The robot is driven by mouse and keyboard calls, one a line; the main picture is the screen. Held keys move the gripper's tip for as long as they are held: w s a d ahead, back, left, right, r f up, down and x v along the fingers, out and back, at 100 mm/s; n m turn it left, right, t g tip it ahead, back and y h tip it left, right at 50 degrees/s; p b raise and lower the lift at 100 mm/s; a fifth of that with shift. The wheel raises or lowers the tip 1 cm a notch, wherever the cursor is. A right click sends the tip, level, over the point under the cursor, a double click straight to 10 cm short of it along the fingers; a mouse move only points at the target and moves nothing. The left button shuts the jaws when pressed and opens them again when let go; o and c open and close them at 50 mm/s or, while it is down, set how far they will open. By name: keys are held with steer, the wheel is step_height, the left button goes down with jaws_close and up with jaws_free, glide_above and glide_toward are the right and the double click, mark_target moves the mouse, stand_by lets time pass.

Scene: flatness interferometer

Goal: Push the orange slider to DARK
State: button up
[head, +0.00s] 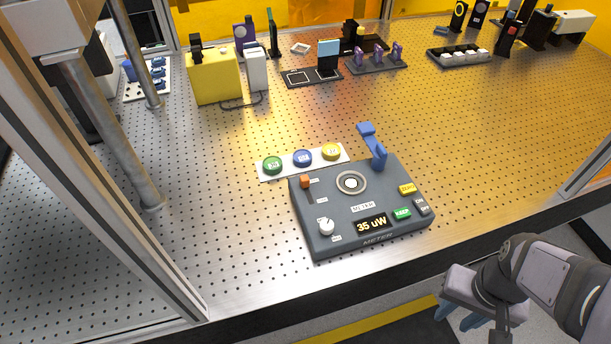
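The orange slider (305,182) is a small knob at the upper left of a dark grey meter box (337,241). It sits at the top end of a short slot that runs toward the front of the box. Small labels stand beside the slot, too small to read, so I cannot tell which is DARK. The meter's display (371,225) reads 35 uW. My gripper (462,318) is at the lower right, in front of the table edge and well apart from the slider. Its blue fingertips are partly seen, and the gap between them is unclear.
A white strip with green, blue and yellow buttons (302,158) lies behind the meter. A blue lever (374,147) rises at the box's back edge. A white knob (326,227) is in front of the slider. A metal frame post (110,170) stands left.

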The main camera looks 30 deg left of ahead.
mark_target(305, 179)
steer(key=shift+o, duration=0.4)
